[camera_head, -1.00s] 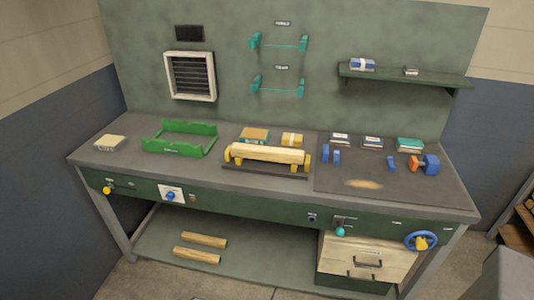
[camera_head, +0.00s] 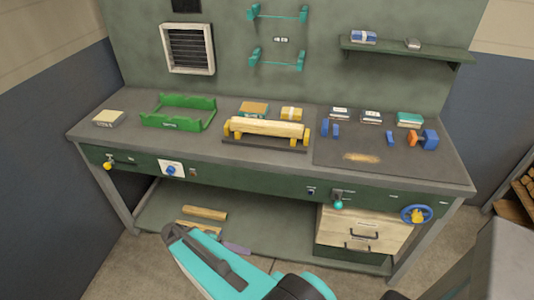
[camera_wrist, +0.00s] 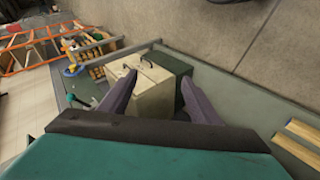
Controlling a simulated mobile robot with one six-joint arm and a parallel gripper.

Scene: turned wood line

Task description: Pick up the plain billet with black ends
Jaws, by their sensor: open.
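A pale plain billet (camera_head: 267,127) lies across yellow supports on a dark stand on the bench. Two more plain billets lie on the lower shelf: the rear one (camera_head: 205,213) and the front one (camera_head: 190,226), which my arm partly covers. Both also show at the right edge of the wrist view, one (camera_wrist: 303,133) and the other (camera_wrist: 296,153). No black ends can be made out on any of them. My gripper (camera_wrist: 160,77) is open and empty. Its purple fingers are in front of the lower shelf, apart from the billets, which lie right of them in the wrist view.
The lower shelf (camera_head: 155,230) sits under the bench top (camera_head: 110,150). A wooden drawer unit (camera_head: 362,228) stands on the right below the bench, with a blue handwheel (camera_head: 416,214) above it. A green cradle (camera_head: 180,112) stands on the bench. Bare shelf lies between drawers and billets.

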